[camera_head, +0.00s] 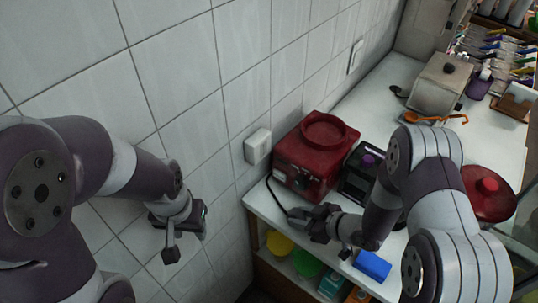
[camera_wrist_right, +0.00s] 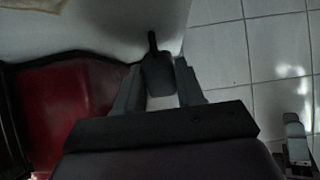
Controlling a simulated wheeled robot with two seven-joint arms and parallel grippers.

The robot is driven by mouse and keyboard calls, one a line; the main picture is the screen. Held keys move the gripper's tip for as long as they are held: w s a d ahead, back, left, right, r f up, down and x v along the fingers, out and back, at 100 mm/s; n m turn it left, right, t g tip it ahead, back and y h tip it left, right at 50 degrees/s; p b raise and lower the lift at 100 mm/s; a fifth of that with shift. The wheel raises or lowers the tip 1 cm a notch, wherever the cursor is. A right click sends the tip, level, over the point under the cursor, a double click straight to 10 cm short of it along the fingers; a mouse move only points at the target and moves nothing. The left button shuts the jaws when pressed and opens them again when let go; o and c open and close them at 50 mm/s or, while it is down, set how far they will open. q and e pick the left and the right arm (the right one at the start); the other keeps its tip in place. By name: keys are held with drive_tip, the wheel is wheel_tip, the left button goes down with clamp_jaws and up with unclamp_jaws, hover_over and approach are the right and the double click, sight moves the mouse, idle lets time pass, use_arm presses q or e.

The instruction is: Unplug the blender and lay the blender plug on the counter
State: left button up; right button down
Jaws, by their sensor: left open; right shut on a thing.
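A red appliance (camera_head: 302,165) with a round top, which looks like the blender, stands on the counter (camera_head: 262,205) against the tiled wall; its red side also shows in the wrist view (camera_wrist_right: 70,105). A white wall socket (camera_head: 257,146) is on the tiles left of it, with no plug seen in it. My right gripper (camera_head: 298,220) is over the counter's near end, shut on the black plug (camera_wrist_right: 158,72). A dark cord (camera_head: 272,193) curves from the appliance's side towards that gripper. My left gripper (camera_head: 178,240) is open and empty, in front of the wall, left of the counter.
A dark device with a purple knob (camera_head: 367,161) stands right of the red appliance. A blue block (camera_head: 372,266) lies near the front edge. A red lidded pot (camera_head: 488,193) and an orange spoon (camera_head: 435,118) are farther right. Bowls, yellow (camera_head: 279,243) and green (camera_head: 306,263), sit on the shelf below.

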drive_tip(key=shift+f+b, duration=0.35)
drive_tip(key=shift+f, duration=0.25)
drive_tip(key=shift+c, duration=1)
unclamp_jaws()
drive_tip(key=shift+r, duration=0.1)
drive_tip(key=shift+s+d+r+p, duration=0.15)
drive_tip(key=shift+d+r+p, duration=0.05)
drive_tip(key=shift+r+p, duration=0.35)
drive_tip(key=shift+s+d+r+p, duration=0.1)
drive_tip(key=shift+d+r+p, duration=0.05)
drive_tip(key=shift+r+p, duration=0.35)
drive_tip(key=s+d+r+p, duration=0.2)
drive_tip(key=d+r+p, duration=0.1)
drive_tip(key=r+p, duration=0.3)
drive_tip(key=shift+s+d+p, duration=0.15)
drive_tip(key=shift+s+p, duration=0.1)
drive_tip(key=shift+p, duration=0.1)
